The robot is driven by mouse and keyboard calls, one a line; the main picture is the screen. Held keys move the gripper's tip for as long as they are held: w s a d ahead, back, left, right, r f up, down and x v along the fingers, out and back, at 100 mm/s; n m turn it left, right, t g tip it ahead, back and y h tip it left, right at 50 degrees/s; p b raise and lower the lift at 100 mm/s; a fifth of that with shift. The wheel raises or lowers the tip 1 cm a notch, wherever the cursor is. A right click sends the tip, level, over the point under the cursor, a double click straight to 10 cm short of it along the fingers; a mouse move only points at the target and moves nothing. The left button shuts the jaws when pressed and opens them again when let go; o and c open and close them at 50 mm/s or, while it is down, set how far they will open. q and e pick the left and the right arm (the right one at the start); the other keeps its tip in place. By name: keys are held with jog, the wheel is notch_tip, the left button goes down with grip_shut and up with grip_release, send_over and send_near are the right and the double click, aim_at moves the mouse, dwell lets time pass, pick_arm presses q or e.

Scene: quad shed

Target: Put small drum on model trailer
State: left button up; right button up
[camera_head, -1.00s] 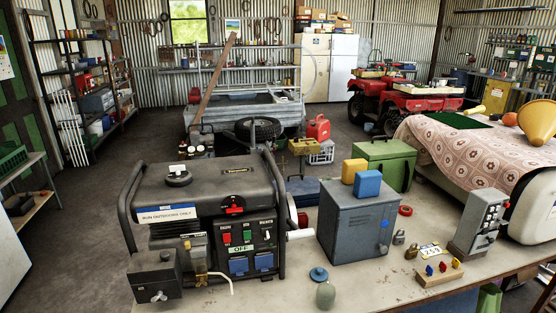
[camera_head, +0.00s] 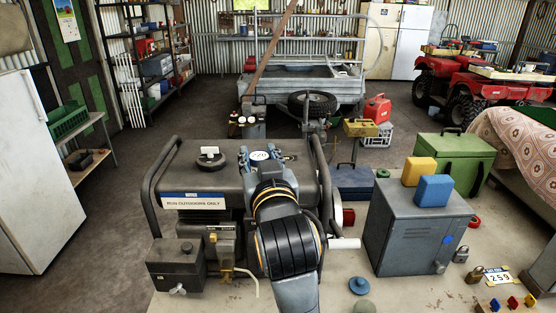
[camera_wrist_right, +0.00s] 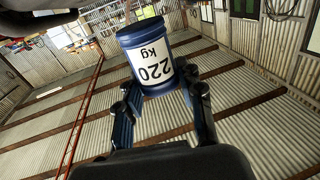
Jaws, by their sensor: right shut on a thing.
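My right gripper (camera_head: 260,168) is shut on the small drum (camera_head: 260,155), held over or in front of the generator's top in the head view. There mostly the drum's white label shows. The right wrist view shows the dark blue drum (camera_wrist_right: 150,55) with a "220 kg" label between the two fingers (camera_wrist_right: 160,92). A large grey trailer (camera_head: 345,84) with a spare wheel stands on the floor behind the bench. I cannot make out a model trailer. My left gripper is out of view.
The generator (camera_head: 187,175) fills the bench's left part. A grey metal box (camera_head: 410,238) carries yellow and blue blocks. A blue knob (camera_head: 359,285), padlocks and a number plate (camera_head: 497,276) lie on the bench. A green case (camera_head: 455,160) stands behind the grey box.

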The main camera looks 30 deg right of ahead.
notch_tip(320, 180, up, 8)
jog(key=s, duration=0.2)
jog(key=shift+m+h, duration=0.3)
jog(key=shift+h, duration=0.1)
jog(key=w+d+f+p, duration=0.1)
jog(key=w+d+f, duration=0.3)
jog(key=w, duration=0.1)
jog(key=w+d+f+p, duration=0.2)
jog(key=w+d+f, duration=0.3)
jog(key=shift+w+d+f, duration=0.1)
jog(key=shift+d, duration=0.15)
jog(key=f, duration=0.1)
jog(key=f+p, duration=0.1)
jog(key=f, duration=0.1)
jog(key=shift+w+d+f, duration=0.1)
jog(key=shift+w+d, duration=0.1)
jog(key=shift+w, duration=0.05)
jog(key=shift+f, duration=0.25)
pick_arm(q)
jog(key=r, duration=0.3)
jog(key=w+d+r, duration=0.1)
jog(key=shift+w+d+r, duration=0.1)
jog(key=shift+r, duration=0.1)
pick_arm(e)
jog(key=shift+s, duration=0.1)
jog(key=shift+f, duration=0.15)
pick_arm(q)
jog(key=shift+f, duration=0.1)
pick_arm(e)
jog(key=o, duration=1.2)
